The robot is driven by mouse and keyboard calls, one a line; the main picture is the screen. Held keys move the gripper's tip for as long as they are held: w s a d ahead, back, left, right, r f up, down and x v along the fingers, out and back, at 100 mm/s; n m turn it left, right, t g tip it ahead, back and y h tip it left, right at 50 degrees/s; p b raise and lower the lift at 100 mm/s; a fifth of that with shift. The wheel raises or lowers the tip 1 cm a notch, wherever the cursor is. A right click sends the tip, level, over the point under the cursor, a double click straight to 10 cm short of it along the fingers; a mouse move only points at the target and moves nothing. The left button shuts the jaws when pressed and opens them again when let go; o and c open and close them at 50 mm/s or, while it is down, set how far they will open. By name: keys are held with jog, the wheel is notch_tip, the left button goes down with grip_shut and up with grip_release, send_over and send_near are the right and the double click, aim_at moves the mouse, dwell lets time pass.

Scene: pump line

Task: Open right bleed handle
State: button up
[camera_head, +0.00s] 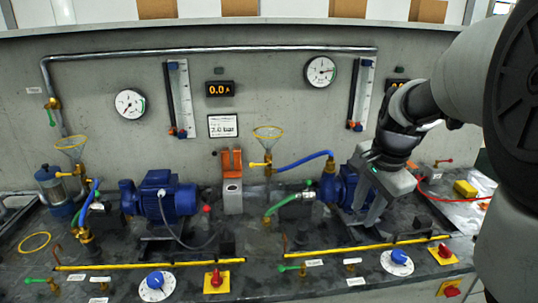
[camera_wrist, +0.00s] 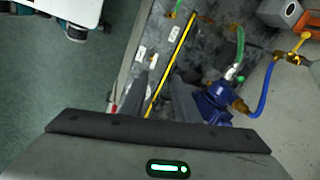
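Several small lever handles show, and I cannot read a label that marks one as the right bleed handle. A green lever (camera_head: 289,268) sits at the front, at the left end of the right yellow rail. A yellow lever (camera_head: 258,164) sits on the brass valve below the right funnel, and it shows in the wrist view (camera_wrist: 307,36). A red lever (camera_head: 443,161) stands at the far right. My gripper (camera_head: 360,220) points down in front of the right blue pump (camera_head: 338,188). Its fingers (camera_wrist: 166,82) are apart and empty, clear of these levers.
The yellow rail (camera_head: 365,246) runs along the bench front, below my gripper. A blue dial (camera_head: 397,262) and red knobs on yellow plates (camera_head: 444,253) lie at the front right. A blue hose (camera_head: 302,160) joins the funnel valve to the pump. Gauges hang on the grey wall behind.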

aim_at(352, 260)
jog(key=w+d+f+m+b, duration=0.1)
jog(key=f, duration=0.6)
jog(key=w+f+m+b, duration=0.1)
jog(key=w+f, duration=0.1)
jog(key=f, duration=0.4)
jog(key=w+d+f+m+b, duration=0.1)
jog(key=w+f+b, duration=0.1)
jog(key=f, duration=0.5)
jog(key=shift+d+f+g, duration=0.35)
jog(key=shift+g, duration=0.05)
grip_shut()
